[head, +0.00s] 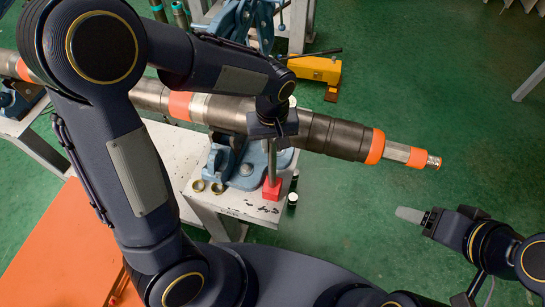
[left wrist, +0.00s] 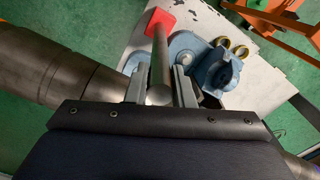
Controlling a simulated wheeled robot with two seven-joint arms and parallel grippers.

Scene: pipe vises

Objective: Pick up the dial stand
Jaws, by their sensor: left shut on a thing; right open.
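The dial stand (head: 271,188) has a red block base and an upright metal post. In the head view its base is at the right part of the small white table; I cannot tell whether it touches the top. My left gripper (head: 272,138) is above the base and shut on the post. In the left wrist view the post (left wrist: 160,55) runs between the two fingers of my left gripper (left wrist: 160,80), with the red base at the far end. The post's top is partly hidden by the gripper. My right gripper (head: 410,215) is open and empty at the right, over the floor.
A long grey pipe (head: 335,137) with orange bands crosses behind the stand, resting on a blue vise (head: 245,165). Brass rings (head: 198,186) and small black-and-white cylinders (head: 293,198) are close by on the table (head: 225,200). A yellow tool (head: 315,68) stands behind. Green floor is clear at right.

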